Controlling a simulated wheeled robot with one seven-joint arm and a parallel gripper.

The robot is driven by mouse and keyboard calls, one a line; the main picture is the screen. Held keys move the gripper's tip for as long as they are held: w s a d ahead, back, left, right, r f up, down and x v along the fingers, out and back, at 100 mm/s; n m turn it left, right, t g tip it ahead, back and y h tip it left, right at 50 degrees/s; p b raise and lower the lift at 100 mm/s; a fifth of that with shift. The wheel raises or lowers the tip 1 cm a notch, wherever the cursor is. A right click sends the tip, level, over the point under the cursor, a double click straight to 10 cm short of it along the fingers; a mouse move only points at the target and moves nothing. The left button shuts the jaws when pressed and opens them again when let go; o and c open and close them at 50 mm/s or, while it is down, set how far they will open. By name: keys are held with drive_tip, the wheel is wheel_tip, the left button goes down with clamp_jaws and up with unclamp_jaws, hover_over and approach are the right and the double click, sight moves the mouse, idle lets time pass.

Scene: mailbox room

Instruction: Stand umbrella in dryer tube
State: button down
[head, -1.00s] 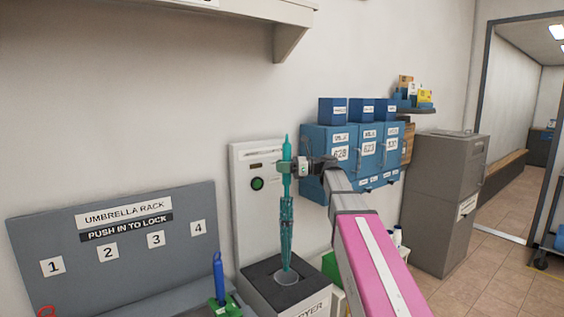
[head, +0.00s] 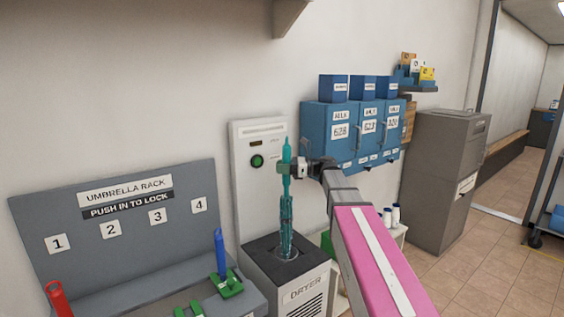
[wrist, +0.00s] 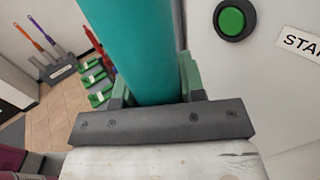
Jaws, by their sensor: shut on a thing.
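A teal folded umbrella (head: 287,208) stands upright over the dryer (head: 290,283), its lower end at the round tube opening (head: 286,252) in the dark top. How deep the tip sits inside is hard to tell. My gripper (head: 288,168) is shut on the umbrella's upper shaft, in front of the white dryer back panel. In the wrist view the teal shaft (wrist: 132,50) runs between the green-padded fingers. A green button (head: 257,161) is on the panel, and it also shows in the wrist view (wrist: 232,21).
A grey umbrella rack (head: 115,235) with numbered slots stands left of the dryer, holding a blue umbrella (head: 220,253) and a red one (head: 58,299). Blue mailboxes (head: 350,135) hang behind my arm. A grey cabinet (head: 442,180) stands right, with open floor beside it.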

sight(282, 223)
drive_tip(key=shift+f, duration=12.5)
drive_tip(key=c, duration=0.6)
unclamp_jaws()
drive_tip(key=d, duration=1)
drive_tip(key=shift+s+d, duration=0.15)
drive_tip(key=shift+d, duration=0.25)
